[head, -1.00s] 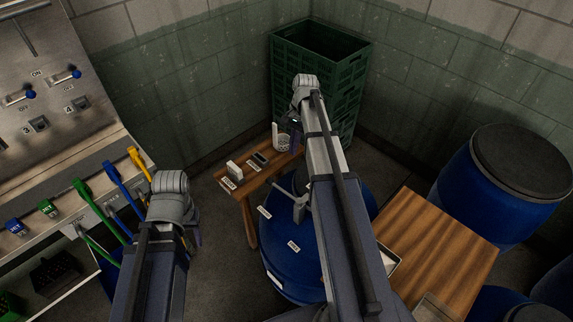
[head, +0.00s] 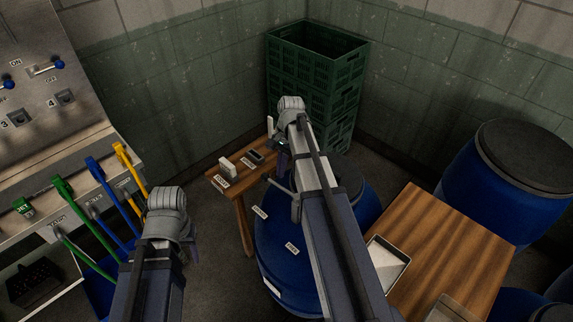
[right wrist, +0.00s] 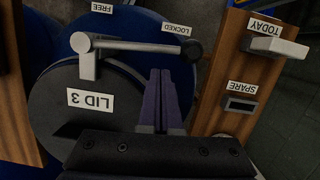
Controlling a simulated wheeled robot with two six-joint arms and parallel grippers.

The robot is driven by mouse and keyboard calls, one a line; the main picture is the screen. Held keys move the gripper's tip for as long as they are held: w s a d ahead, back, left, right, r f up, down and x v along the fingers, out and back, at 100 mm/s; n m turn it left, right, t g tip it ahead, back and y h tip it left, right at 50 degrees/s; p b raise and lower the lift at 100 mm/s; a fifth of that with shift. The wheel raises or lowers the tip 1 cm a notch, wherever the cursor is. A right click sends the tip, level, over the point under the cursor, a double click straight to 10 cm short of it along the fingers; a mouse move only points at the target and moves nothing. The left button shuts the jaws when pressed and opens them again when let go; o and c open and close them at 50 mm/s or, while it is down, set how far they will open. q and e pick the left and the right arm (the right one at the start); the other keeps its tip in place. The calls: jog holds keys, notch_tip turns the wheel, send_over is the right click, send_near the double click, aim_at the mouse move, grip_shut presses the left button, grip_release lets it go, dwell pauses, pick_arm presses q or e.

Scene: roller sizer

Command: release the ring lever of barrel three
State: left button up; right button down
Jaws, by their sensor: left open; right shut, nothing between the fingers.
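Barrel three is a blue drum (head: 272,262) with a dark lid marked LID 3, which shows in the right wrist view (right wrist: 60,110). Its grey ring lever (right wrist: 135,45) lies across the lid's edge, with a pale round end at left and a dark round end beside the LOCKED label (right wrist: 177,29). The FREE label (right wrist: 102,7) is near the pale end. My right gripper (right wrist: 160,74) is shut and empty over the lid, beside the bar; whether they touch I cannot tell. My left gripper (head: 195,246) is open, mostly hidden behind its wrist, left of the barrel.
A narrow wooden bench (head: 241,190) with TODAY and SPARE labels stands beside the barrel. A wooden table (head: 455,230) with trays is at right. Green crates (head: 315,85) stand behind, another blue barrel (head: 490,205) at far right. Coloured levers (head: 110,197) line the left panel.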

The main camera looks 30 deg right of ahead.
jog(key=shift+s+a+f, duration=0.15)
jog(key=shift+s+a, duration=0.15)
jog(key=shift+a, duration=0.3)
jog(key=shift+s+a+n, duration=0.15)
jog(key=shift+a+n, duration=0.35)
jog(key=shift+n, duration=0.1)
jog(key=s+a+n+h, duration=0.1)
jog(key=s+a+n, duration=0.2)
jog(key=s+n, duration=0.3)
jog(key=s+a+n+g+h, duration=0.1)
jog(key=s+a+n, duration=0.3)
jog(key=n, duration=0.6)
jog(key=shift+s+h, duration=0.6)
jog(key=shift+s, duration=0.45)
